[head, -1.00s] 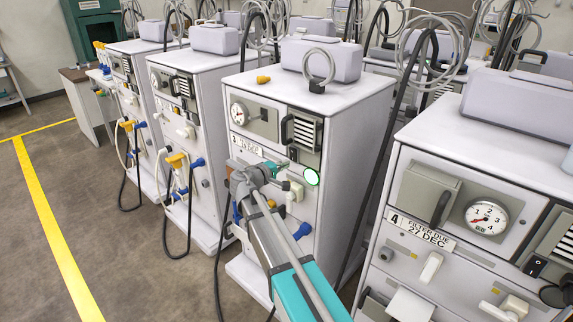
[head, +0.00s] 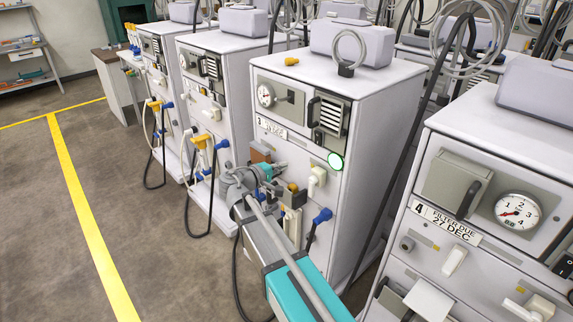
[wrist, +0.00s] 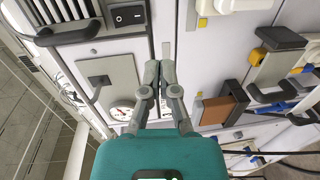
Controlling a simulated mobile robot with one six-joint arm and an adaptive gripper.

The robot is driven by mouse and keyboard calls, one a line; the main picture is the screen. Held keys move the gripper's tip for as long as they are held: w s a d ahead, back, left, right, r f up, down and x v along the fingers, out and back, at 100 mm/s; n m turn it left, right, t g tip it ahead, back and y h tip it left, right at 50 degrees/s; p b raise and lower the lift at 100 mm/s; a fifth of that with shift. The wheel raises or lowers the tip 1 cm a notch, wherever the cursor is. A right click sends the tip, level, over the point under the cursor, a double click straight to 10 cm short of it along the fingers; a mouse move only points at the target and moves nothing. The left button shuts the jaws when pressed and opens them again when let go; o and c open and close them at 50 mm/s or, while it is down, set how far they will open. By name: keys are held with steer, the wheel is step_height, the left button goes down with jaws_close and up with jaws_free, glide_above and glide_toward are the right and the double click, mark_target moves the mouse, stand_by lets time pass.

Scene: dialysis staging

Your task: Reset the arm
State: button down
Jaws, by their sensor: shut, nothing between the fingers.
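My gripper (head: 279,167) is in front of the machine labelled 3 (head: 300,110) in the head view, at the end of my grey and teal arm. In the wrist view my gripper (wrist: 160,72) shows its two grey fingers closed together, with nothing between them. The fingertips point at the white panel, beside the gauge plate (wrist: 108,82) and a brown block (wrist: 222,108). I cannot tell how far they are from the panel.
Machine 4 (head: 395,205) stands close on the right. Hoses hang between machines. The floor (head: 40,220) at left is open, with a yellow line (head: 85,215).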

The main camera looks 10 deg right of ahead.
steer(key=shift+s, duration=0.1)
stand_by(0.3)
steer(key=s+d+f+m+g+y+p, duration=0.4)
steer(key=s+d+f+g+y+p, duration=0.25)
steer(key=s+d, duration=0.4)
steer(key=s+a+m+g+y+p, duration=0.2)
steer(key=s+y, duration=0.5)
steer(key=s, duration=0.4)
steer(key=shift+a+m+g+p, duration=0.25)
steer(key=shift+m+g+p, duration=0.3)
steer(key=shift+p, duration=0.25)
steer(key=shift+s+r, duration=0.1)
